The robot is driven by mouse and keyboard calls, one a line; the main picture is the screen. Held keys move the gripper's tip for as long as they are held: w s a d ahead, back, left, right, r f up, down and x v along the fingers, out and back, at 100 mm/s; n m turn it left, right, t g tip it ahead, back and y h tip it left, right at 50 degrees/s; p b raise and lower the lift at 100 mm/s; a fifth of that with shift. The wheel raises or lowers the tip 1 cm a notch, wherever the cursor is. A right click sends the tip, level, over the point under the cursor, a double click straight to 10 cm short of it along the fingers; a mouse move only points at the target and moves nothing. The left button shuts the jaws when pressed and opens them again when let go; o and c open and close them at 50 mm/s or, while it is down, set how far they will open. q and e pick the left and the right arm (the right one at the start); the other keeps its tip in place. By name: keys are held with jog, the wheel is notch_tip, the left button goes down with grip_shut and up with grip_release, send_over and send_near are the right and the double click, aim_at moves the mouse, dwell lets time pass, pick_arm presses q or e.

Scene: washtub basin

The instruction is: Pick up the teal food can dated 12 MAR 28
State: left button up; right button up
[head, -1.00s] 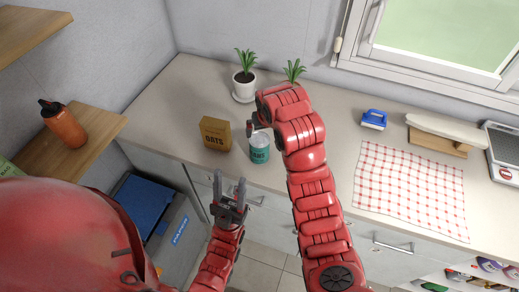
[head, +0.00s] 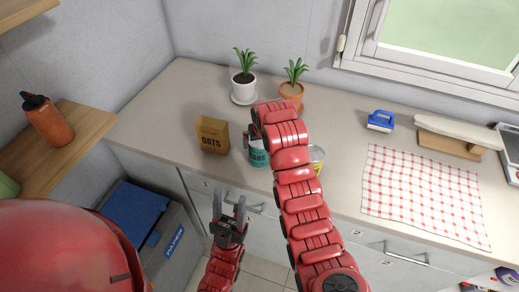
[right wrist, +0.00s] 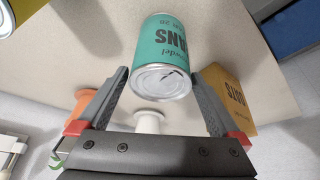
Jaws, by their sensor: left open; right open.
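A teal can (head: 259,155) stands upright on the counter, partly hidden by my right arm in the head view. In the right wrist view the teal can (right wrist: 163,40) shows a silver lid, a label ending in "ANS" and small print that seems to end in "R 28"; the full date is not readable. My right gripper (right wrist: 160,78) is open, with the can's lid end showing between and beyond its fingers; no grip shows. My left gripper (head: 230,208) is open and empty in front of the counter's drawers.
A brown oats box (head: 212,134) stands just left of the can. A can with a yellow label (head: 317,159) stands right of my right arm. Two potted plants, white (head: 243,85) and terracotta (head: 291,92), stand behind. A checked cloth (head: 425,195) lies to the right.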

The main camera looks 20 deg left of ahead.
jog(key=p+x, duration=0.2)
jog(key=x, duration=0.1)
jog(key=shift+x, duration=0.8)
jog(key=shift+r, duration=0.1)
grip_shut()
jog(key=shift+r, duration=0.1)
